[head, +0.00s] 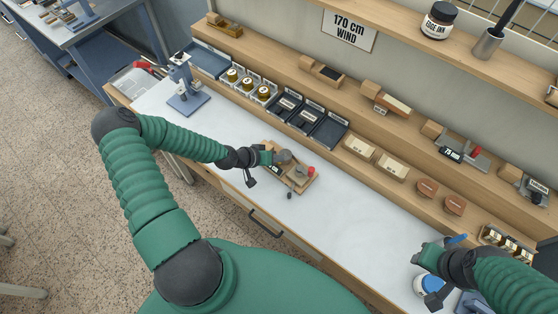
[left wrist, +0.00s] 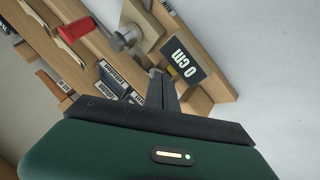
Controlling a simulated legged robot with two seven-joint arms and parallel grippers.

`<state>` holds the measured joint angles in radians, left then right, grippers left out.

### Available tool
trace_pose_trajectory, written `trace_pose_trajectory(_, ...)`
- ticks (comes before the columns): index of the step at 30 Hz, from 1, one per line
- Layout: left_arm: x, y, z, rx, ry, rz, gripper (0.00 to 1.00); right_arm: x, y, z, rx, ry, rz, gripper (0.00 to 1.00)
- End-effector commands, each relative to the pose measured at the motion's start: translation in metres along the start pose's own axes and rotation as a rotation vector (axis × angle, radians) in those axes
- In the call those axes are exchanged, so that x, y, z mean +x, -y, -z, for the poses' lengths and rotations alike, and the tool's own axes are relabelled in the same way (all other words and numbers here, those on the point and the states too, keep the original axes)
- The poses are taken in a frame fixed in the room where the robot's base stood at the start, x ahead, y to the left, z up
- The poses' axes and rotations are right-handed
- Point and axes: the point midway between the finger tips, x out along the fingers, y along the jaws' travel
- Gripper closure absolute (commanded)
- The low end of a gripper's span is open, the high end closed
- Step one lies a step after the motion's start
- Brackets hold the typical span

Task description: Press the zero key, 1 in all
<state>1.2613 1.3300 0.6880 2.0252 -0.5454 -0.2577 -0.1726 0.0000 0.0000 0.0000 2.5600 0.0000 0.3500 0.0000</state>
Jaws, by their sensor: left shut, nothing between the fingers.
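A small wooden winding device (head: 303,184) with a red-knobbed crank stands on the white bench, in the middle of the head view. In the left wrist view its black display (left wrist: 188,62) reads "0 cm", and its red crank handle (left wrist: 66,26) is at upper left. My left gripper (head: 274,157) is at the device, its fingers shut and empty. In the left wrist view the fingertips (left wrist: 158,78) end beside the display's edge, by a small brass-coloured part. I cannot make out the zero key or tell contact. My right gripper (head: 430,257) is at lower right; its fingers are unclear.
A sign (head: 349,30) reads "170 cm WIND". The shelf behind carries black trays (head: 328,131), wooden blocks and a red-handled tool (head: 472,152). A blue-lidded jar (head: 430,284) stands by my right gripper. The bench between the device and that jar is mostly clear.

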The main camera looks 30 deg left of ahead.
Motion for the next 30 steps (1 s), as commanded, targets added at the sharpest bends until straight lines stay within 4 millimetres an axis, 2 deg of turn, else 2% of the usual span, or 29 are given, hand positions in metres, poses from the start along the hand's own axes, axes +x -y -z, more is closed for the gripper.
trace_pose_trajectory(2,-0.005,-0.003,0.004,0.000,0.000,0.000,1.00,-0.005,0.000,0.001,0.000,0.000,0.000,0.64)
trace_pose_trajectory(13,-0.006,-0.004,0.005,0.000,0.000,0.000,1.00,-0.006,0.000,0.001,0.000,0.000,0.000,0.64)
trace_pose_trajectory(27,-0.038,-0.027,0.028,0.000,0.000,0.000,1.00,-0.042,0.000,0.010,0.000,0.000,0.000,0.64)
trace_pose_trajectory(30,-0.041,-0.029,0.030,0.000,0.000,0.000,1.00,-0.044,0.000,0.010,0.000,0.000,0.000,0.64)
